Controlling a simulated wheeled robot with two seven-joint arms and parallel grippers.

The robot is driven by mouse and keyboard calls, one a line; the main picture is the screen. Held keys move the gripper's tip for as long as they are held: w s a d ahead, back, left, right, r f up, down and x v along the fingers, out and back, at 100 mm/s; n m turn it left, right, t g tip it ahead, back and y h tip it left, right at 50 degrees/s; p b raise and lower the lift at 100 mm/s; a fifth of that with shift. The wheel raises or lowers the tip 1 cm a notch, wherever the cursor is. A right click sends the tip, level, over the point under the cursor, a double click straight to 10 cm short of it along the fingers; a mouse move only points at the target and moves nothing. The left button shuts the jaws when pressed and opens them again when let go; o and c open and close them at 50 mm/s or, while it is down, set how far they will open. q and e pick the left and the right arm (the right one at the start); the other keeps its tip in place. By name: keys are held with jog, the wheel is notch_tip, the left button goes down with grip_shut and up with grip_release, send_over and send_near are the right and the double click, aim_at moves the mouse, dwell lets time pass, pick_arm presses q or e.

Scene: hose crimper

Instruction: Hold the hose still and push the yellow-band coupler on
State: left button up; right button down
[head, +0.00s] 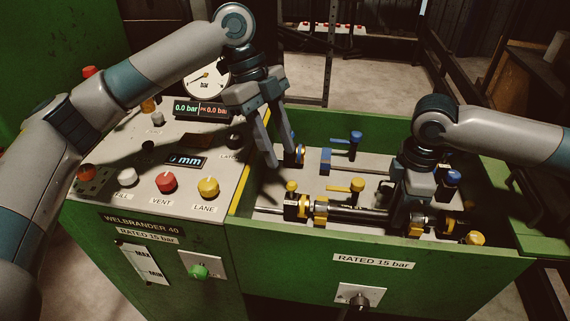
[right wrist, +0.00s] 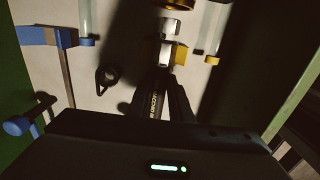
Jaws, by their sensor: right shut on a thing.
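The dark hose (head: 358,214) lies level along the near part of the green-walled bay. A dark coupler with yellow-gold bands (head: 291,207) sits around the line at its left end; another gold ring (head: 320,212) is just right of it. My right gripper (head: 408,222) is over the right part of the hose and shut on it; its fingers (right wrist: 166,78) show in the right wrist view, though the contact is dark. My left gripper (head: 282,155) is open and points down, above the back left of the bay, behind the yellow-banded coupler and apart from it.
A blue-and-gold fitting (head: 299,154) is close to the left fingertips. Blue-handled valves (head: 355,138) stand at the back, yellow-handled ones (head: 356,186) near the hose. The control panel (head: 133,200) is at left. The green front wall (head: 300,241) borders the bay.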

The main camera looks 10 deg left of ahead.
pick_arm(q)
jog(key=shift+v, duration=1.25)
pick_arm(e)
jog(key=c, duration=1.5)
grip_release()
jog(key=shift+c, duration=0.2)
jog(key=shift+r, duration=0.15)
notch_tip(320, 180, up, 12)
jog(key=shift+w, duration=0.1)
